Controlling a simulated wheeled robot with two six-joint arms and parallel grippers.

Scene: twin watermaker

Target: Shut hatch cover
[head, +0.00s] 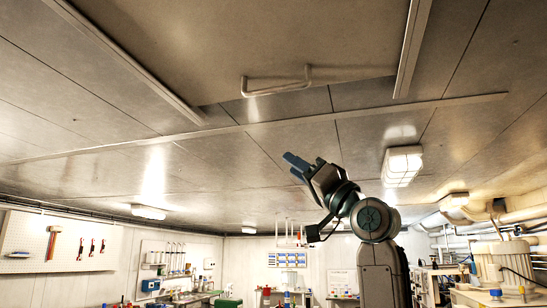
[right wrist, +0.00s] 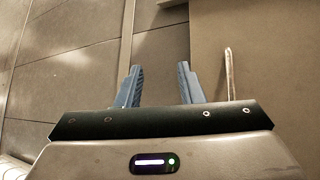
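The hatch cover (head: 240,35) is a broad flat brown-grey panel overhead, between two side rails. A pale bar handle (head: 277,88) is fixed near its closest visible edge. In the right wrist view the cover (right wrist: 280,65) fills the right side, with its handle (right wrist: 230,72) just right of the fingers. My right gripper (head: 292,162) is raised below the ceiling, lower in the picture than the handle and apart from it. Its blue fingers (right wrist: 159,85) stand apart with nothing between them. My left gripper is not in view. The cover's far end is cut off by the picture's top.
Rails (head: 130,65) and (head: 412,45) flank the cover, and a long crossbar (head: 270,122) runs across the ceiling. A caged lamp (head: 402,166) hangs right of my right arm. Pipes and machinery (head: 500,255) stand at right, benches and a tool board (head: 60,242) at left.

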